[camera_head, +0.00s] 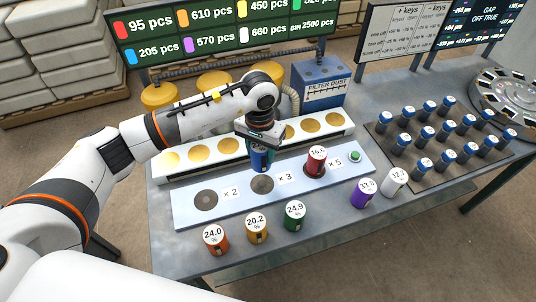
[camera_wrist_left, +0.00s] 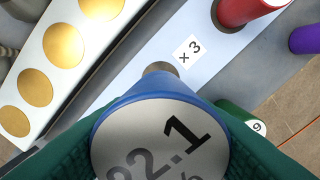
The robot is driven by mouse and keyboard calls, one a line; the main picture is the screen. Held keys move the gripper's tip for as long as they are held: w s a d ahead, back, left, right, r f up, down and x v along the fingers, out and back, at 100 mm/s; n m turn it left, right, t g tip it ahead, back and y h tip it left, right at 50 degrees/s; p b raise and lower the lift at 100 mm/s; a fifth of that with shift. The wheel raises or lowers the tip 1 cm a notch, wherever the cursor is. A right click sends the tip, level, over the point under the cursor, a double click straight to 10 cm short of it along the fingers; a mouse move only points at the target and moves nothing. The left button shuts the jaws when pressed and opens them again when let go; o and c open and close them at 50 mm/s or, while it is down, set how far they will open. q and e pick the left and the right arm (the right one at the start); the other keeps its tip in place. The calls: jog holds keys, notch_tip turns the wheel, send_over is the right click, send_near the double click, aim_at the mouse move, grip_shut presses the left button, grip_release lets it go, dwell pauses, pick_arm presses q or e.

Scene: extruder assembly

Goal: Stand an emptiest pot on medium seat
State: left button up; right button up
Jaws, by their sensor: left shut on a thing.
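My left gripper (camera_head: 261,143) is shut on a blue pot (camera_head: 259,160). The pot fills the lower middle of the left wrist view (camera_wrist_left: 165,110), between the green fingers; its lid number ends in "2.1" and its first digit is partly hidden. The pot hangs over or just behind the middle round seat (camera_head: 262,184), marked "× 3". I cannot tell whether its base touches the board. The left seat (camera_head: 206,200), marked "× 2", is empty. A red pot (camera_head: 316,161), reading about 16.6, stands on the "× 5" seat. My right gripper is out of view.
Orange (camera_head: 215,240), yellow (camera_head: 257,228) and green (camera_head: 294,215) pots stand in front of the seat board (camera_head: 230,214). Purple (camera_head: 363,193) and white (camera_head: 394,182) pots stand to the right. Behind is a white rail (camera_head: 225,152) with gold discs. A dark tray (camera_head: 437,178) holds several blue-capped cylinders.

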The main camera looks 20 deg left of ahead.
pick_arm(q)
jog(key=shift+f+b, duration=1.35)
jog(key=shift+f, duration=2.95)
jog(key=shift+f, duration=0.15)
jog(key=shift+f+b, duration=0.4)
jog(key=shift+b, duration=0.2)
jog(key=o, duration=1.1)
jog(key=shift+r, duration=0.1)
jog(key=shift+o, duration=0.2)
